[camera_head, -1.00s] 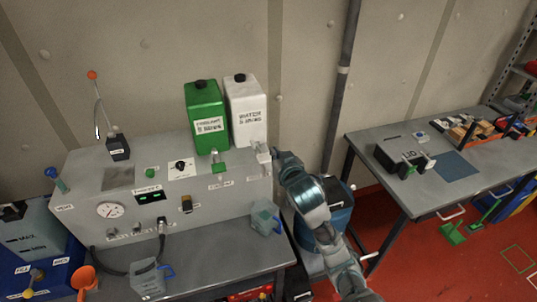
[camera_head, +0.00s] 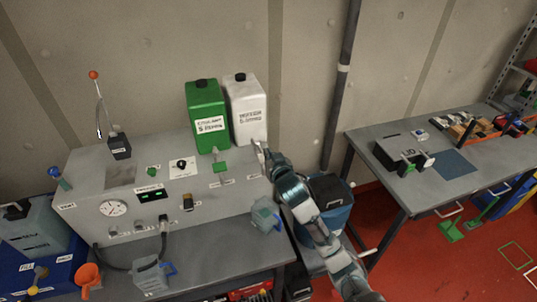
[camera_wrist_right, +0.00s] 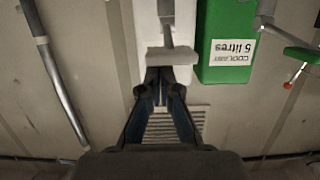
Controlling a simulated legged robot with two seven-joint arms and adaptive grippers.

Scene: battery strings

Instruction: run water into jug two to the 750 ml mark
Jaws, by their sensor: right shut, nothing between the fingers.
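Two clear bluish jugs with blue handles show in the head view: one jug (camera_head: 150,278) at the bench's front edge, the other jug (camera_head: 265,213) below the white water container (camera_head: 247,112). I cannot read which is jug two, and no water level is clear. My right gripper (camera_head: 262,152) is at the white container's tap. In the right wrist view the shut, empty fingers (camera_wrist_right: 166,77) are right at the pale tap lever (camera_wrist_right: 171,56); whether they touch it I cannot tell. My left gripper is not in view.
A green container (camera_head: 206,115) with its own green tap stands left of the white one. The grey panel (camera_head: 125,195) carries a gauge and switches, and a dark hose runs near the front jug.

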